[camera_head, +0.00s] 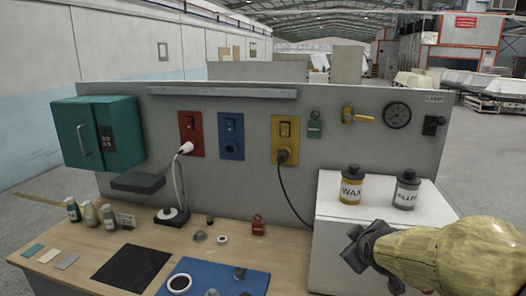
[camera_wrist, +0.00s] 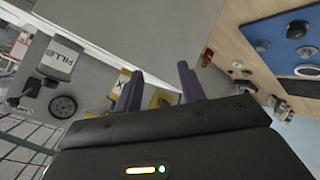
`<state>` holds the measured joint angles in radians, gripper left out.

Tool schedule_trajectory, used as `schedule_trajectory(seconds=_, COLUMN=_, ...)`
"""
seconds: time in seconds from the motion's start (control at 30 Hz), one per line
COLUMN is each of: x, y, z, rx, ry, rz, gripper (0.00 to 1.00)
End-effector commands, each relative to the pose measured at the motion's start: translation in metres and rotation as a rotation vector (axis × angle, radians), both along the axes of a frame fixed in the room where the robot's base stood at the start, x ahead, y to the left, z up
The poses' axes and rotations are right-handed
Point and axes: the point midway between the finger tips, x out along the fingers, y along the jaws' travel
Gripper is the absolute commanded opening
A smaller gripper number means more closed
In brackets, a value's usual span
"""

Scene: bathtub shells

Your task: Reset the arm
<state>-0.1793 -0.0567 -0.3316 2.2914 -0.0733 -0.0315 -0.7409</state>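My arm, in a yellowish cover, comes in from the right in the head view. My gripper (camera_head: 366,248) is in front of the white cabinet at the right end of the bench. In the wrist view, the two dark fingers of my gripper (camera_wrist: 158,88) stand apart with nothing held between them. Beyond the fingers, the wrist view shows the cabinet side and the bench top. The fingertips in the head view are small and partly hidden by the wrist.
WAX (camera_head: 351,190) and FILLER (camera_head: 406,192) bottles stand on the white cabinet (camera_head: 335,215). The bench (camera_head: 75,275) holds a blue mat (camera_head: 215,285), a black mat (camera_head: 132,268), small parts and a red padlock (camera_head: 258,226). A teal box (camera_head: 122,130) and coloured sockets are on the panel.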

Motion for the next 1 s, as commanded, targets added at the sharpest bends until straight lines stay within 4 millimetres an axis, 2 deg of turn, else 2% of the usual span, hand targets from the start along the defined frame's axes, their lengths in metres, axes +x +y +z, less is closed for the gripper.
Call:
schedule_trajectory(seconds=0.03, x=-0.014, y=0.011, z=-0.025, rx=0.075, ry=0.077, rz=-0.037, gripper=0.40)
schedule_trajectory(seconds=0.2, x=-0.074, y=0.044, z=-0.096, rx=0.311, ry=0.346, rz=-0.232, gripper=0.40)
schedule_trajectory(seconds=0.3, x=-0.113, y=0.059, z=-0.127, rx=0.407, ry=0.489, rz=-0.369, gripper=0.40)
schedule_trajectory(seconds=0.4, x=-0.143, y=0.066, z=-0.146, rx=0.459, ry=0.586, rz=-0.479, gripper=0.40)
schedule_trajectory(seconds=0.53, x=-0.158, y=0.069, z=-0.154, rx=0.484, ry=0.634, rz=-0.546, gripper=0.40)
schedule_trajectory(seconds=1.0, x=-0.158, y=0.069, z=-0.153, rx=0.484, ry=0.632, rz=-0.545, gripper=0.40)
